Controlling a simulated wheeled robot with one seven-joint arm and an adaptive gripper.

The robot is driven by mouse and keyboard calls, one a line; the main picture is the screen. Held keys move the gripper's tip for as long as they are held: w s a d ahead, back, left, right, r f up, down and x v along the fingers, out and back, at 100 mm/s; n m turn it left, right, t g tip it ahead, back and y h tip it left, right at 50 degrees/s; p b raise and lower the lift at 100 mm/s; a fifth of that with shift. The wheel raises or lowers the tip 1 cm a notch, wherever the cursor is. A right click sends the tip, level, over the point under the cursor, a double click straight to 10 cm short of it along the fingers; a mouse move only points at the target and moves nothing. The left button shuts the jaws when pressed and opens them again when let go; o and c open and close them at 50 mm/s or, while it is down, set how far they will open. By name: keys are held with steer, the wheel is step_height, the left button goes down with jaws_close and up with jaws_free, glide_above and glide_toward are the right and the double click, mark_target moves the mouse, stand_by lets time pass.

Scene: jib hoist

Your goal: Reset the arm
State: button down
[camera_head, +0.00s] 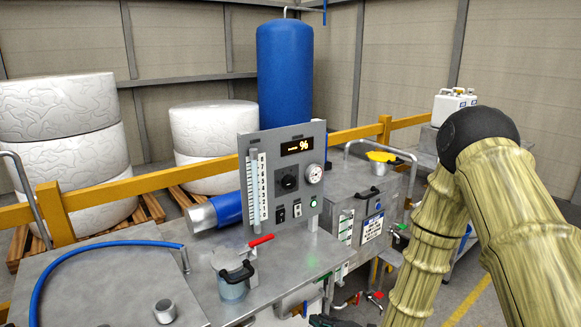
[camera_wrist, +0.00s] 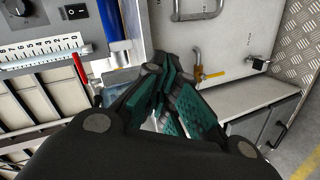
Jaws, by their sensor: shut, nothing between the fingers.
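My gripper (camera_wrist: 172,95) shows in the wrist view, its dark fingers with teal pads closed together and nothing held between them. In the head view my arm, with bamboo-like links and a black joint, reaches down along the right side. A dark piece at the bottom edge there may be part of my gripper, but it is mostly cut off. In the wrist view a panel with a white scale (camera_wrist: 40,52) and a red lever (camera_wrist: 80,70) lies left of the fingers.
In the head view a steel bench carries a control panel (camera_head: 289,215), a lidded pot (camera_head: 234,283) and a red-handled valve (camera_head: 261,240). A grey cabinet (camera_head: 345,205) stands right of it. A yellow rail (camera_head: 120,190), white rolls (camera_head: 65,150) and a blue tank (camera_head: 285,75) stand behind.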

steer(key=s+d+f+m+g+h, duration=0.4)
steer(key=s+f+m, duration=0.3)
steer(key=s+f, duration=0.4)
steer(key=s+d+f+m+g+h, duration=0.2)
steer(key=s+d+f+m+g, duration=0.35)
steer(key=s+f, duration=0.6)
steer(key=s+d+m+g+h, duration=0.1)
steer(key=s+d+m, duration=0.1)
steer(key=s+m, duration=0.2)
steer(key=s+d+m+g, duration=0.1)
steer(key=s+m, duration=0.3)
steer(key=s, duration=0.6)
steer(key=shift+s+d+f+h, duration=0.15)
steer(key=shift+d+f+h, duration=0.25)
steer(key=shift+d, duration=0.5)
